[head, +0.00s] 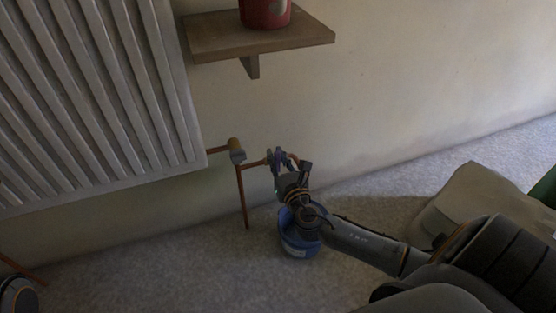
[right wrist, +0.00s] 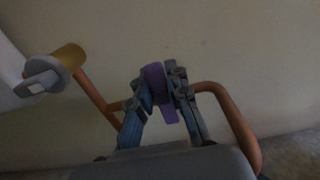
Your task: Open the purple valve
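The purple valve (right wrist: 154,80) shows in the right wrist view as a flat purple handle on the copper pipe. My right gripper (right wrist: 160,92) has one finger on each side of the handle, and both fingers look pressed against it. In the head view my right gripper (head: 281,158) is at the pipe right of the radiator, and its fingers mostly hide the valve. The left gripper's fingers are not seen; only a dark rounded part of my left arm shows at the lower left.
A grey radiator (head: 95,100) hangs at the left, with a brass-and-grey fitting (head: 236,150) beside it. A wooden shelf (head: 260,38) holding a red pot (head: 264,12) is above. A blue bucket (head: 295,240) stands below my right gripper. A beige object (head: 475,200) lies on the carpet.

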